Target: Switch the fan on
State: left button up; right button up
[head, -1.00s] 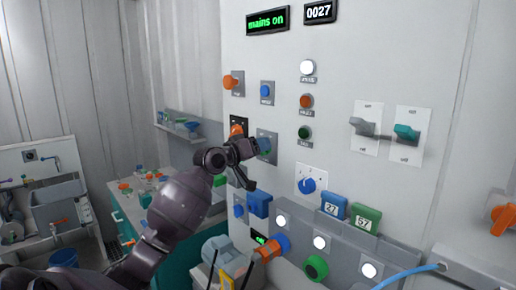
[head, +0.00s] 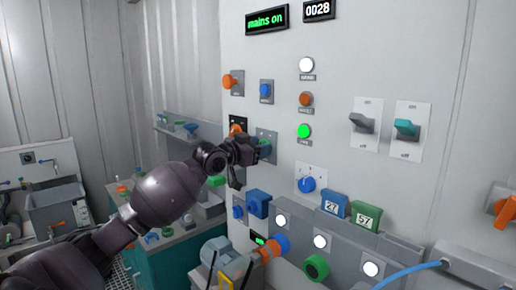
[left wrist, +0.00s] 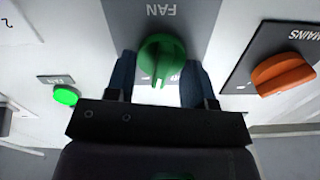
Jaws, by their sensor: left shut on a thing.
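The green fan knob (left wrist: 162,52) sits on a grey plate marked FAN (left wrist: 190,15) in the left wrist view, which is upside down. My left gripper (left wrist: 158,72) is shut on this knob, with one blue-grey finger on each side. In the head view my left gripper (head: 248,152) is at the panel and hides most of the knob. A lamp marked FAN (left wrist: 66,95) glows green in the left wrist view. In the head view the green lamp (head: 304,131) is lit too. My right gripper is not in view.
The orange mains knob (left wrist: 284,74) is close beside the gripper. Other knobs, a blue dial (head: 306,184) and two lever switches (head: 364,122) are on the white panel. A grey ledge (head: 345,232) with blue and green blocks juts out below. A display (head: 267,20) reads "mains on".

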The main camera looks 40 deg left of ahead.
pick_arm(q)
jog(key=shift+d+m+p, duration=0.1)
jog(key=shift+m+p, duration=0.3)
jog(key=shift+m, duration=1.4)
jog(key=shift+f, duration=0.1)
jog(key=o, duration=0.9)
jog(key=shift+c, duration=0.2)
jog(key=s+b, duration=0.1)
jog(key=s, duration=1)
jog(key=shift+a+b, duration=0.4)
jog(key=shift+a, duration=0.05)
jog(key=shift+w, duration=0.1)
